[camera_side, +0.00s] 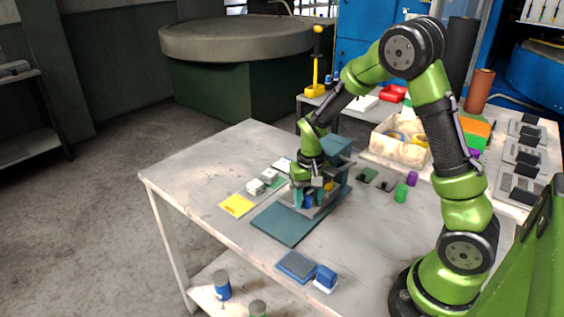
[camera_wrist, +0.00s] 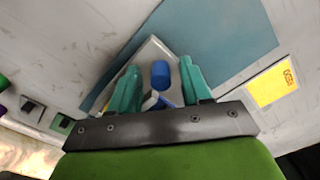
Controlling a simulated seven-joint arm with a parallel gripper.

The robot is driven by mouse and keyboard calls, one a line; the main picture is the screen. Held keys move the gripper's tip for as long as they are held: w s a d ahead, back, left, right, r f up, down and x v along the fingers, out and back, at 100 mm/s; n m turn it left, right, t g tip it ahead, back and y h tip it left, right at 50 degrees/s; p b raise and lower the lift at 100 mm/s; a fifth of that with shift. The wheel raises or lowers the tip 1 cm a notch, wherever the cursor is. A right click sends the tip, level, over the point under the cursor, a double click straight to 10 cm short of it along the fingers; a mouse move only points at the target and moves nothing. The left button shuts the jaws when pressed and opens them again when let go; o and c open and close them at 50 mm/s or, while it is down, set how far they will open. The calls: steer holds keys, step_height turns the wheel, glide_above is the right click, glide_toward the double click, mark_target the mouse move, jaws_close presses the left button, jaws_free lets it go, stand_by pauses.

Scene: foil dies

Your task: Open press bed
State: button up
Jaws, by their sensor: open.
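The press (camera_side: 338,150) stands on the table, with a teal upper part and a grey lower part. Its grey bed (camera_side: 318,209) is low at the front, partly hidden by my gripper (camera_side: 304,196). In the wrist view the grey plate, which looks like the bed (camera_wrist: 151,50), lies beneath the fingers. A blue cylindrical knob (camera_wrist: 160,74) stands on it between my two teal fingertips (camera_wrist: 160,80). The fingers are open, with a gap visible on both sides of the knob. Whether the fingertips reach down around the knob is unclear.
A flat teal mat (camera_side: 284,226) lies in front of the press. A yellow card (camera_side: 237,205) and small grey blocks (camera_side: 262,180) lie to the left. A blue pad (camera_side: 297,265) and blue-handled block (camera_side: 326,278) sit near the front edge. A green cylinder (camera_side: 402,193) stands right.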

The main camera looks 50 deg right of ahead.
jaws_close()
stand_by(0.3)
steer(key=a, duration=1.1)
steer(key=shift+a, duration=0.4)
jaws_free()
